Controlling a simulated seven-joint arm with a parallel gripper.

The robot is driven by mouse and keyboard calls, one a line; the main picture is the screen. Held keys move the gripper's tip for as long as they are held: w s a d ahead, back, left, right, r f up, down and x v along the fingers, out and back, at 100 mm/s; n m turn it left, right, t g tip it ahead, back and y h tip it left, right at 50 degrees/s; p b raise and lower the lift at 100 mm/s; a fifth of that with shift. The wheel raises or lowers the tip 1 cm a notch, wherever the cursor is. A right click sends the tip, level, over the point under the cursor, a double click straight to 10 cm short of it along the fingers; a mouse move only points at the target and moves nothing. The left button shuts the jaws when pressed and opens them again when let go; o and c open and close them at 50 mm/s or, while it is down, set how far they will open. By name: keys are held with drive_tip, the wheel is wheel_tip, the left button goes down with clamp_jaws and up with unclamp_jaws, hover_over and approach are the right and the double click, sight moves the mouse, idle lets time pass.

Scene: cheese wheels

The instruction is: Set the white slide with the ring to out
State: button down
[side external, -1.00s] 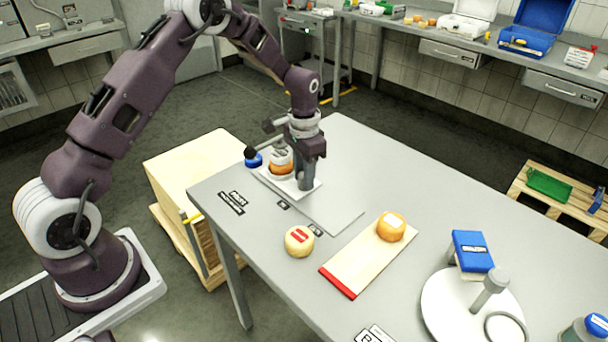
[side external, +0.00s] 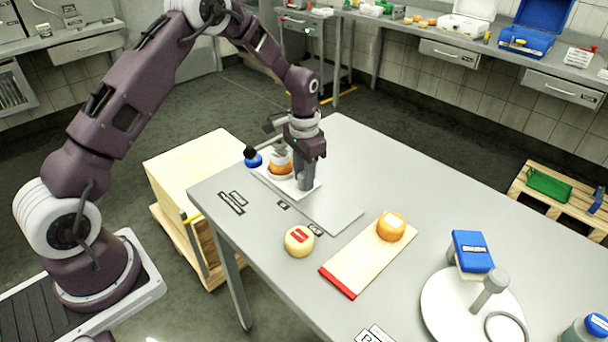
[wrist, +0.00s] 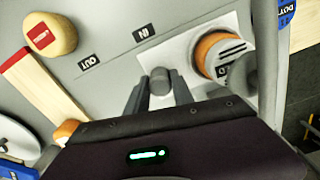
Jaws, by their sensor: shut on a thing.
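The white slide (side external: 281,184) lies at the far-left end of a grey track (side external: 335,214) on the table. It also shows in the wrist view (wrist: 190,45), with its grey peg (wrist: 160,80) near the IN label (wrist: 143,33). The OUT label (wrist: 90,62) is farther along the track. An orange wheel with a pale top (wrist: 215,55) sits on the slide. My gripper (side external: 305,185) is down at the slide and shut on the peg, with one finger on each side in the wrist view. It hides part of the slide.
A pale cheese (side external: 299,241) stands beside the track's near side. An orange cheese (side external: 391,227) sits on a red-ended board (side external: 352,267) to the right. A white round plate (side external: 440,312) carries a grey post and ring. The track's right part is bare.

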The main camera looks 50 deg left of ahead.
drive_tip(key=d, duration=1.1)
drive_tip(key=shift+d+r, duration=0.1)
drive_tip(key=shift+d, duration=0.25)
drive_tip(key=c, duration=1.3)
unclamp_jaws()
drive_tip(key=shift+o, duration=1)
drive_tip(key=shift+a, duration=0.1)
